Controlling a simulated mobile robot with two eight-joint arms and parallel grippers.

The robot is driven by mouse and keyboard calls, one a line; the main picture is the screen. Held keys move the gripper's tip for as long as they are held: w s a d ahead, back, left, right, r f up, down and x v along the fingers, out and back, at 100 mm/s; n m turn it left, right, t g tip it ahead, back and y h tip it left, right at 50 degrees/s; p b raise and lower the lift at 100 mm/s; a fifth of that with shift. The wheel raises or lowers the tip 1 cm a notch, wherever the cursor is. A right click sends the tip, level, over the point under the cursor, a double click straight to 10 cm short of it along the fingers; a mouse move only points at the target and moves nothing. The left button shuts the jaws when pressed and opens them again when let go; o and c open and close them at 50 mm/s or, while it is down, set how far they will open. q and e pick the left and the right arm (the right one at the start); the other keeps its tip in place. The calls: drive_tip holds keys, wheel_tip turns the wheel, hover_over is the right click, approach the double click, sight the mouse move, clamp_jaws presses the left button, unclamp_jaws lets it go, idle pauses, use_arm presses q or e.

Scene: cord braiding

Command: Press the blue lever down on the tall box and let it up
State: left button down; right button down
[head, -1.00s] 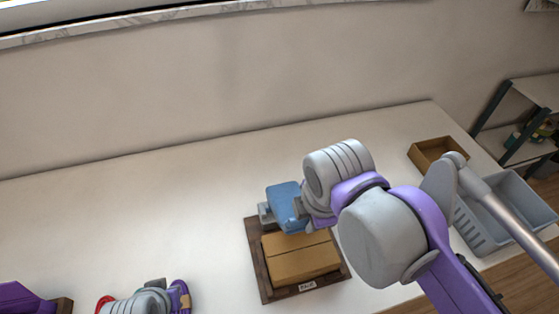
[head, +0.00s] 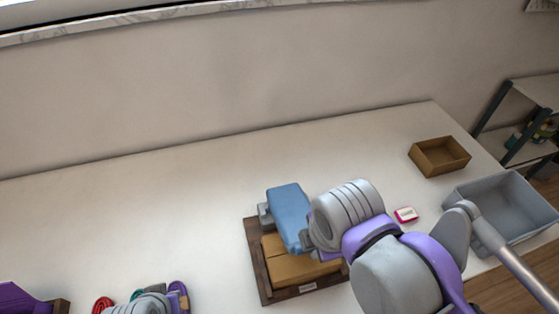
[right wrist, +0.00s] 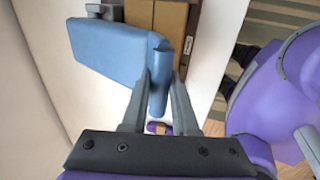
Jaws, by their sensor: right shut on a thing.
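The blue lever (head: 287,212) sits at the back left of the brown box (head: 290,267), which stands in a dark wooden frame. A grey bracket is at the lever's far left end. My right gripper (head: 307,241) is at the lever's near end. In the right wrist view, my right gripper (right wrist: 165,92) is shut with the lever's rounded blue handle (right wrist: 157,98) between its fingers. The blue lever (right wrist: 108,50) reaches up and left from there. A grey part of my left arm shows at the bottom left of the head view; its fingers cannot be made out.
Red, teal and purple cord coils (head: 178,293) lie at the bottom left. A small pink and white item (head: 406,215), an open brown tray (head: 440,157) and a grey bin (head: 505,205) are at the right. The table behind the lever is clear.

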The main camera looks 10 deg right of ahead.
use_arm(q)
drive_tip(key=shift+s+f, duration=0.1)
drive_tip(key=shift+f, duration=0.3)
use_arm(e)
drive_tip(key=shift+s+f, duration=0.9)
drive_tip(key=shift+f, duration=0.15)
